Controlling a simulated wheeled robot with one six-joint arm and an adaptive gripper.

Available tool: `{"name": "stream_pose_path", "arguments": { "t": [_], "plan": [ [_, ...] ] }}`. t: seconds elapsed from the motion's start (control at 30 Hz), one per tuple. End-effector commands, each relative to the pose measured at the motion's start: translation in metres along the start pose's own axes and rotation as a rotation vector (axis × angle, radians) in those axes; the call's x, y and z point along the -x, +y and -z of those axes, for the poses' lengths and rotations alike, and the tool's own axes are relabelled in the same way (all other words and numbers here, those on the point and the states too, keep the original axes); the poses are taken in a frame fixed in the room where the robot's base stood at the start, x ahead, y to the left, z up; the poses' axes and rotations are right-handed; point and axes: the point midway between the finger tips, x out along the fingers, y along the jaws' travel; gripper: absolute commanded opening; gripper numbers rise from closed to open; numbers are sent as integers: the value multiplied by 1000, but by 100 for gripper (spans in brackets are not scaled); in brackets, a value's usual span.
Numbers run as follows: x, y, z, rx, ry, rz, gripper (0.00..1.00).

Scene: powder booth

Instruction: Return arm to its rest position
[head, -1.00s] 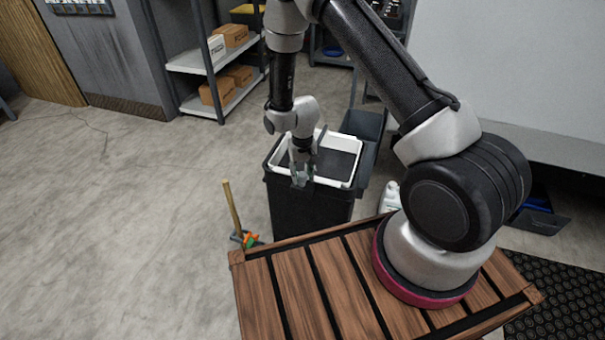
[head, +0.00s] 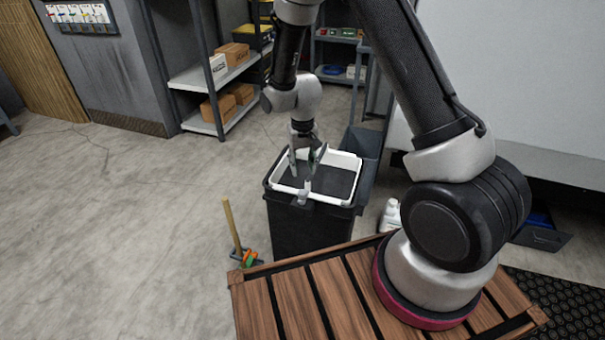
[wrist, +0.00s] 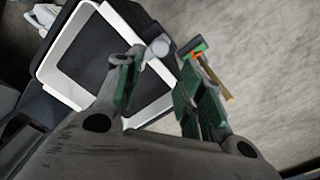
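My arm reaches from its mount on the wooden-slatted top (head: 330,285) up and over to the black bin (head: 300,232). My gripper (head: 300,177) hangs fingers-down over the bin's white-rimmed opening. In the wrist view my gripper (wrist: 160,85) has its two green-padded fingers spread apart, with nothing held between them. The bin's white rim (wrist: 75,35) and dark inside show behind the left finger. Whether a fingertip touches the rim I cannot tell.
A wooden-handled tool (head: 232,225) with a green and orange end stands left of the bin. A white bottle (head: 391,213) is right of the bin. Shelves with cardboard boxes (head: 218,108) stand behind. Open concrete floor (head: 110,230) lies to the left.

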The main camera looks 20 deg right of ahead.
Motion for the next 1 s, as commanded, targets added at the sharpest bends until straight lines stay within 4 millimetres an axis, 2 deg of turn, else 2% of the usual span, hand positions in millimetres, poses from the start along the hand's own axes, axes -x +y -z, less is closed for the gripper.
{"name": "stream_pose_path", "arguments": {
  "t": [0.5,0.57,0.67,0.73,0.8,1.0],
  "plan": [
    [2,1,-2,19,-8,-3,39],
    [2,4,-11,50,-44,-16,39],
    [0,16,-40,100,-136,-45,39],
    [16,25,-64,143,-197,-60,39],
    [43,35,-80,172,-224,-63,39],
    [119,61,-112,211,-224,-48,39]
  ]
}}
